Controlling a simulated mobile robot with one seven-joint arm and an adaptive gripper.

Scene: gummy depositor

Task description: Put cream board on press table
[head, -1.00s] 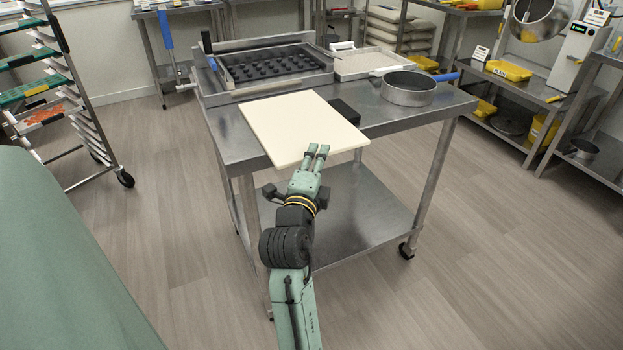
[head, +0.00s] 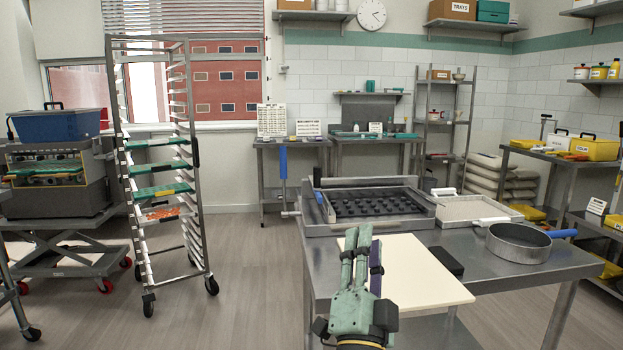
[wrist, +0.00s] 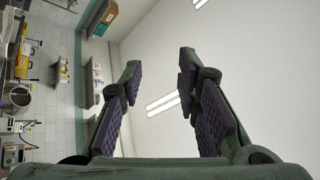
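The cream board (head: 430,275) lies flat on the front left of the steel press table (head: 568,264), beside the black mould tray. My gripper (head: 359,236) covers the board's left part in the head view. Its fingers point upward, and it looks raised in front of the board, apart from it. In the wrist view my gripper (wrist: 160,62) is open, with purple pads and nothing between the fingers. The board does not show there; that view faces the ceiling.
The table also holds the mould tray (head: 380,203), a pale powder tray (head: 470,209), a round sieve (head: 518,243) with a blue handle and a small black block (head: 447,261). A tray rack (head: 160,180) stands left, with open floor between it and the table.

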